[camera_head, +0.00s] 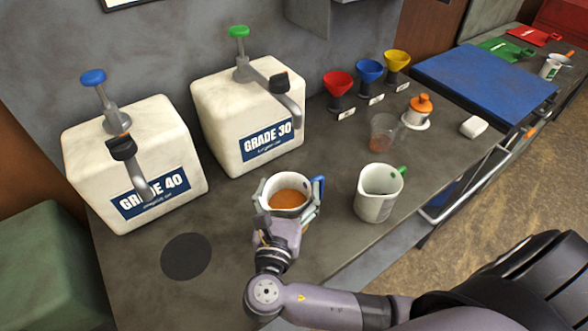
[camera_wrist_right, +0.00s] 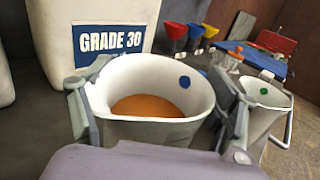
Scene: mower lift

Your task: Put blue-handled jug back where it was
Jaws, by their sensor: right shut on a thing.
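The blue-handled jug (camera_head: 287,184) is white and upright, with orange-brown liquid inside. Its blue handle shows at its right side in the head view. My right gripper (camera_head: 290,208) is shut around the jug's body, one finger on each side. The wrist view shows the jug (camera_wrist_right: 150,130) between both fingers of the right gripper (camera_wrist_right: 158,112). I cannot tell whether its base touches the bench. A black round mat (camera_head: 186,257) lies bare on the bench to the left of the jug. My left gripper is not in view.
A white jug with a green handle (camera_head: 376,196) stands close on the right. The GRADE 40 container (camera_head: 135,165) and GRADE 30 container (camera_head: 250,110) stand behind. A clear cup (camera_head: 383,132), an orange-topped pot (camera_head: 417,112) and coloured funnels are farther back. The bench (camera_head: 235,205) is clear around the mat.

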